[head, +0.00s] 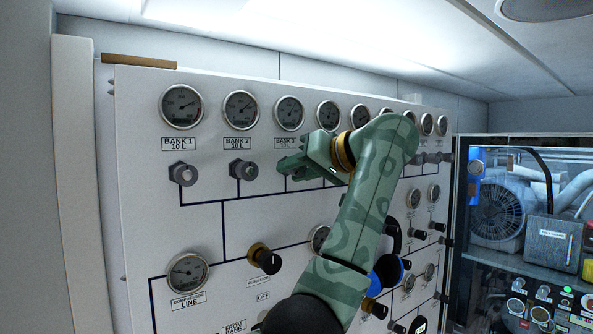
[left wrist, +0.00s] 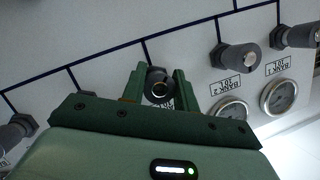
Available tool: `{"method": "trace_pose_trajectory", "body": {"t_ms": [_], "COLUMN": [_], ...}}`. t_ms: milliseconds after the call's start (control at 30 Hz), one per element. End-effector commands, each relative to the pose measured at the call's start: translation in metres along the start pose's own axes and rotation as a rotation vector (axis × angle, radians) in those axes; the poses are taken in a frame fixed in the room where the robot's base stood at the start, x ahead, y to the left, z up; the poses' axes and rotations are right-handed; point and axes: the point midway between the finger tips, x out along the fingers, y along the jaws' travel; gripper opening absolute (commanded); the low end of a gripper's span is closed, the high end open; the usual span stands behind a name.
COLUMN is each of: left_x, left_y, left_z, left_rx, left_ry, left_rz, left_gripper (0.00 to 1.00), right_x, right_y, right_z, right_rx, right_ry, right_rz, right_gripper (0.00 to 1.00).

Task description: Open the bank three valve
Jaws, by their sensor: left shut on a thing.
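The bank three valve (left wrist: 158,86) is a dark round knob on the white panel (head: 190,235). In the left wrist view it sits between the two green fingers of my left gripper (left wrist: 157,84), which is shut on it. In the head view my left gripper (head: 284,166) reaches the panel just below the BANK 3 label (head: 286,142) and hides the knob. The bank three gauge (head: 289,113) is above the label; its exact reading is too small to tell. My right gripper is not in view.
The bank two valve (head: 243,170) and bank one valve (head: 183,173) stick out to the left. A glazed machinery cabinet (head: 525,230) stands at the right.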

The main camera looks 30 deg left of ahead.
Motion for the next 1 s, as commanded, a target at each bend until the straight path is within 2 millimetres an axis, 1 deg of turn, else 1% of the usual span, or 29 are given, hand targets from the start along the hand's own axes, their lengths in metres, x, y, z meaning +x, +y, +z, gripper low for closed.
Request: {"method": "trace_pose_trajectory", "body": {"t_ms": [33,167,200,233,267,533,667,767,867,1000], "left_x": [0.001,0.001,0.001,0.001,0.001,0.0,-0.01,-0.029,-0.055,-0.097], "left_y": [0.004,0.004,0.004,0.004,0.004,0.002,0.002,0.002,0.003,0.002], "left_z": [0.003,0.003,0.003,0.003,0.003,0.001,0.001,0.002,0.002,0.0], "left_rx": [0.005,0.006,0.006,0.006,0.006,0.003,0.003,0.004,0.004,0.006], "left_ry": [-0.007,-0.007,-0.007,-0.006,-0.006,-0.002,0.0,0.001,0.001,0.001], "left_rz": [0.006,0.005,0.005,0.005,0.004,0.002,0.003,0.005,0.005,0.004], "left_gripper": [0.07,0.07,0.38,0.46,0.52,0.52,0.52,0.52,0.52,0.52], "right_x": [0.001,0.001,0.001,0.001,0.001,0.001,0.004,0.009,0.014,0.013], "right_y": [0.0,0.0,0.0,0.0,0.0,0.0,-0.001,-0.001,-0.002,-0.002], "right_z": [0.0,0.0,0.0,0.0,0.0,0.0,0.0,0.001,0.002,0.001], "right_rx": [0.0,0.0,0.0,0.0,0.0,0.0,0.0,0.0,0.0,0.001], "right_ry": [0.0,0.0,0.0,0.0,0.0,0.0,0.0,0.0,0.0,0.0], "right_rz": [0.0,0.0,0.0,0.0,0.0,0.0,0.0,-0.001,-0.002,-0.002], "right_gripper": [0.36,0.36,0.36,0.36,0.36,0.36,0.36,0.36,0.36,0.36]}}
